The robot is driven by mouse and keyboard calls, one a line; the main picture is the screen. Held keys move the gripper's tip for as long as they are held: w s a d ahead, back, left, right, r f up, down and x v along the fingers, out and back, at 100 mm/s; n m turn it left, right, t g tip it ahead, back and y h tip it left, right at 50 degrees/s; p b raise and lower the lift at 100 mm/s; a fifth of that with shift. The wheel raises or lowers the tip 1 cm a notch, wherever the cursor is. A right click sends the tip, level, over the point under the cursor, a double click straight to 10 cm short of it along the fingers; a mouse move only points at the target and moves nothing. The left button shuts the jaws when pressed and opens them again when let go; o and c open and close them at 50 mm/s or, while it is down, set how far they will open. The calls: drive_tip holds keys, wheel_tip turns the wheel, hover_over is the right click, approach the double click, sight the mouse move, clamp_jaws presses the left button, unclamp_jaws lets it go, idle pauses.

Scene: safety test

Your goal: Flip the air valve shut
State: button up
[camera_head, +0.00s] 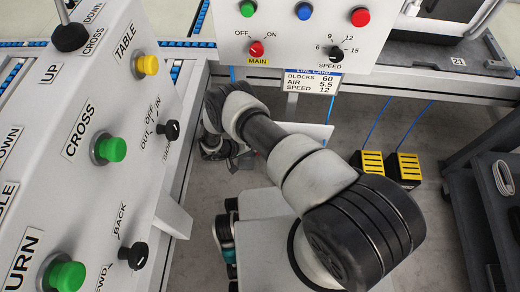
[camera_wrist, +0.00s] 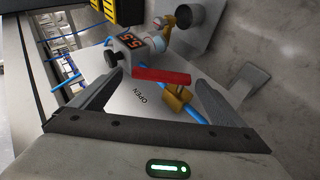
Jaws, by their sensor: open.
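The air valve shows in the wrist view as a brass body (camera_wrist: 177,101) with a long red lever (camera_wrist: 161,76). The lever lies across the picture, roughly crosswise to the blue hose (camera_wrist: 196,112) at the brass body. The valve sits on a pale plate (camera_wrist: 125,108) marked OPEN. My gripper (camera_wrist: 159,80) is open, with one finger on each side of the lever's span and nothing held. I cannot tell whether either finger touches the lever. In the head view my gripper (camera_head: 232,158) is mostly hidden by my arm, and the valve cannot be made out.
A regulator with a red 5.5 display (camera_wrist: 130,41) and a black knob sits beside the lever. Control panels with buttons stand at the left (camera_head: 100,125) and top (camera_head: 290,45). Yellow-and-black pedals (camera_head: 408,170) are on the floor. A dark cart (camera_head: 490,190) stands right.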

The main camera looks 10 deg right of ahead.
wheel_tip(320, 180, up, 10)
drive_tip(key=p, duration=0.3)
drive_tip(key=shift+f, duration=0.1)
